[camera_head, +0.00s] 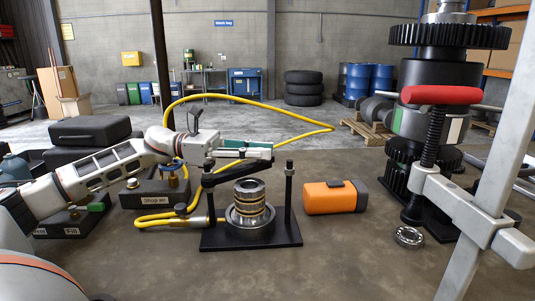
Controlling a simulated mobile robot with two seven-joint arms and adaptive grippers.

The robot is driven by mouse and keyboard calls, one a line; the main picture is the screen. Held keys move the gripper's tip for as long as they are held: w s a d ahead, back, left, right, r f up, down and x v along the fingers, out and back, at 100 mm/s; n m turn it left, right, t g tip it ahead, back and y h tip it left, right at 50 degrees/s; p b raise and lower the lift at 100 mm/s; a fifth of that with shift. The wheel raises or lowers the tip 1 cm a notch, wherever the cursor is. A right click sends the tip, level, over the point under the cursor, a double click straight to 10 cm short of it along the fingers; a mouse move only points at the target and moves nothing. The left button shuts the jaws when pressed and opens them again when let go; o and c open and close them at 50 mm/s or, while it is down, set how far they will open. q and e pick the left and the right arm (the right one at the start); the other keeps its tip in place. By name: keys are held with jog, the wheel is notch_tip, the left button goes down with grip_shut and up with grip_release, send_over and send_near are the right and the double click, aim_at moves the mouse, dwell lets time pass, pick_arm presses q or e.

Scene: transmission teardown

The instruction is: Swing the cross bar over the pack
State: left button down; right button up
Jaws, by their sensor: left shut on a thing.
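The pack (249,199) is an upright stack of steel and bronze-coloured rings in a round base on a black plate (225,241). A black post stands on each side of it. The black cross bar (232,174) runs from the left post (209,203) rightward, above the pack in the picture. Its free end shows short of the right post (289,200); I cannot tell whether it lies directly over the pack or behind it. My left gripper (258,149) is shut on the cross bar near that end; the fingertip contact is partly hidden. My right gripper is not in view.
A yellow hose (250,101) loops behind the fixture and joins a fitting at its left. An orange case (334,197) lies right of the plate. A tall gear shaft (440,75) and a red-handled grey clamp (443,95) fill the right side. A bearing ring (408,237) lies nearby.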

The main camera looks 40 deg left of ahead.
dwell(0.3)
pick_arm(q)
jog(key=c, duration=1.8)
grip_release()
jog(key=shift+a, duration=0.1)
jog(key=shift+v, duration=3.7)
